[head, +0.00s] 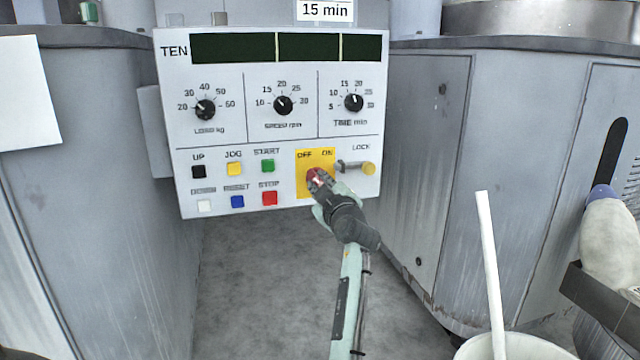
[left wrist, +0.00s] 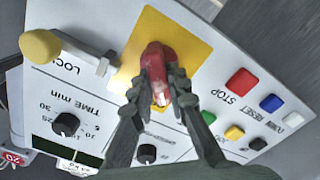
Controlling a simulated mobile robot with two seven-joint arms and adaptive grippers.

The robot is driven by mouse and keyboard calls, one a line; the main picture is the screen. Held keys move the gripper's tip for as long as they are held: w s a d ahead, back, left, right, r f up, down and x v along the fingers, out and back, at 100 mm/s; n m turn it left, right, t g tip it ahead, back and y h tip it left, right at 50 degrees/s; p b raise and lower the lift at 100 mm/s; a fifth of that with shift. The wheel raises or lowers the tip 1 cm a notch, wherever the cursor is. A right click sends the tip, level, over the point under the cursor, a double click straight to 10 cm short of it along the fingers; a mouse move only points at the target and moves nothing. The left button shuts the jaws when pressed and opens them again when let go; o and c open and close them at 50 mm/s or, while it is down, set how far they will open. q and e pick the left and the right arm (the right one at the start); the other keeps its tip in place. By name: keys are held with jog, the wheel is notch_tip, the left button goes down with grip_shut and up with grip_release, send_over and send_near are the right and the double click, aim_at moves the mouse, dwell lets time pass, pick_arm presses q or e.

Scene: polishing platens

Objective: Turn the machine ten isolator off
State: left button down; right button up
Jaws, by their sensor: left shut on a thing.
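The machine panel marked TEN (head: 345,55) stands ahead. Its isolator is a red handle (head: 312,173) on a yellow plate (head: 301,189) marked OFF at left and ON at right. My left gripper (head: 319,181) reaches up from below and is shut on the red handle. In the left wrist view the two dark fingers (left wrist: 161,90) press on both sides of the red handle (left wrist: 157,60), in front of the yellow plate (left wrist: 193,47). The fingers partly hide the handle, so I cannot tell its exact angle. My right gripper is not in view.
Right of the isolator is a LOCK lever with a yellow knob (head: 368,168). The red STOP button (head: 269,198) and several other buttons lie to its left. Grey cabinets (head: 420,150) flank the panel. A white pail (head: 515,346) holding a white stick (head: 488,250) stands at lower right.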

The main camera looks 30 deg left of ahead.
pick_arm(q)
jog(key=shift+f+n, duration=0.1)
jog(key=shift+n, duration=0.2)
jog(key=c, duration=1.5)
grip_release()
notch_tip(320, 180, up, 10)
jog(key=shift+r, duration=0.1)
